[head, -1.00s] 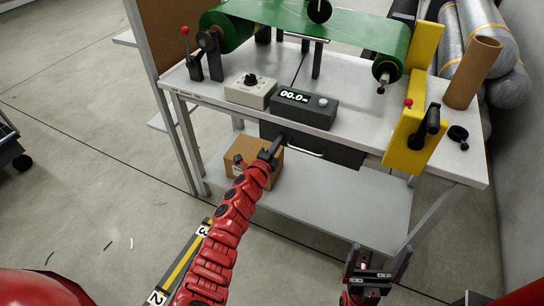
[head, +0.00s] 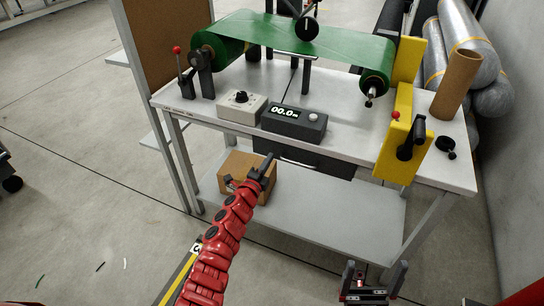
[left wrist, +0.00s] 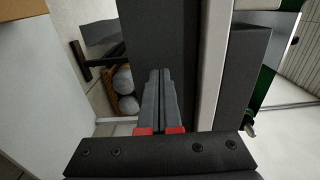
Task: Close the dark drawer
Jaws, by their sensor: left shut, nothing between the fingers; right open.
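The dark drawer (head: 335,164) hangs under the tabletop of the workbench. Its front shows below the table's front edge in the head view. In the left wrist view, a dark flat surface that looks like the drawer front (left wrist: 160,35) fills the upper middle, beside the pale table edge. My left gripper (head: 268,165) is shut and empty at the drawer's left end. Its fingers (left wrist: 160,85) point toward the dark surface; I cannot tell whether they touch it. My right gripper (head: 371,280) is open and empty, low in front of the bench, away from the drawer.
A cardboard box (head: 234,167) stands on the lower shelf (head: 330,215), just behind my left gripper. A display box (head: 294,122) and a knob box (head: 241,108) sit on the tabletop above. A yellow bracket (head: 393,150) stands at the right.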

